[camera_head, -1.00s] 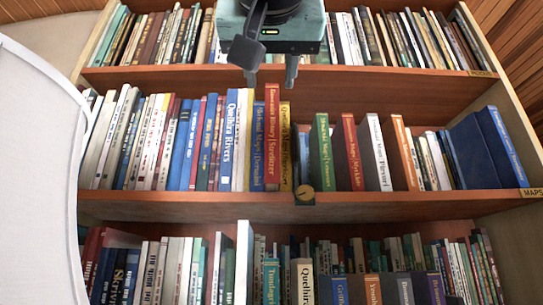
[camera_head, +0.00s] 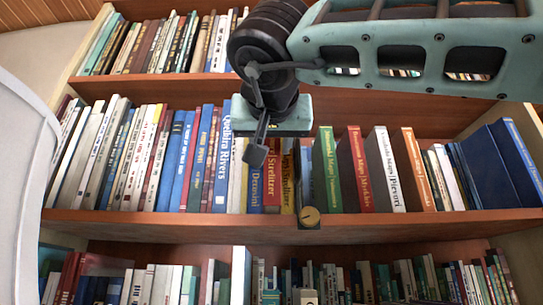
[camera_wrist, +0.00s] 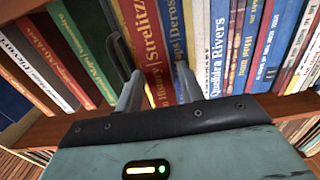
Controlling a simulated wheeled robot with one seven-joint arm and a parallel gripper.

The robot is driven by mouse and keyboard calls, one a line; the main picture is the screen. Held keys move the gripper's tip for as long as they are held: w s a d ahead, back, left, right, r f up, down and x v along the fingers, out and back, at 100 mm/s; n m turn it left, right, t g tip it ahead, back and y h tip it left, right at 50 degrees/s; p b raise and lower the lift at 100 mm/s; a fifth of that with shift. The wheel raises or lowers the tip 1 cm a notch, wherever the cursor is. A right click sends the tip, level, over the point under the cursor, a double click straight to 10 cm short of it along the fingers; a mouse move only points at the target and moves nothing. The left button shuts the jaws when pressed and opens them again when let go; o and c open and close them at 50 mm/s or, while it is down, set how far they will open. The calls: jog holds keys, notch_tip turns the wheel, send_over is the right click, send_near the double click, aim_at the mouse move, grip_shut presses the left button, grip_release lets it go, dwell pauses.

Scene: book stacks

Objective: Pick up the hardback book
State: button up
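Many books look hardbound, and I cannot tell which one the task means. The tall red "Strelitzer" book (camera_head: 272,185) stands upright on the middle shelf, between a blue book (camera_head: 256,188) and a yellow book (camera_head: 288,182). My gripper (camera_head: 262,148) is in front of these books and hides their upper parts. In the wrist view my gripper (camera_wrist: 160,88) has its fingers apart, with the red book (camera_wrist: 152,50) and part of the blue book (camera_wrist: 176,45) showing behind the gap. I see nothing held. Whether the fingertips touch any spine is unclear.
The middle shelf board (camera_head: 180,222) carries tightly packed books, including a green book (camera_head: 326,170) to the right. A pale curved panel (camera_head: 25,180) fills the left side. More books fill the shelves above and below.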

jog(key=w, duration=0.2)
jog(key=w+p, duration=0.2)
jog(key=w, duration=0.1)
jog(key=shift+w+d+r, duration=0.15)
jog(key=shift+w+d, duration=0.1)
jog(key=shift+w, duration=0.1)
grip_shut()
